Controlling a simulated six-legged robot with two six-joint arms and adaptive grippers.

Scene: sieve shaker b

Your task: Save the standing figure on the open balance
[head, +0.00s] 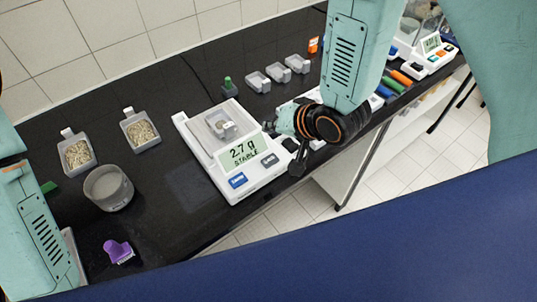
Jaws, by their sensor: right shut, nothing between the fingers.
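The open white balance (205,160) stands on the black bench in the middle of the head view. Its display (241,152) reads 2.7 g with STABLE below. A blue button (238,181) and a dark grey button (270,160) sit on its front; their labels are too small to read. A small grey tray (220,124) with something in it rests on the weighing pan. My right gripper (296,162) is shut and empty, its dark fingers just right of the balance's front, near the grey button. Contact cannot be told. My left arm shows at the left edge; its gripper is not visible.
Two grey scoops of grains (77,153) (140,130), a round grey sieve or bowl (108,188) and a purple brush (118,251) lie left. Empty grey trays (258,82) stand behind. Coloured pens (392,84) and another balance (430,43) are at right.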

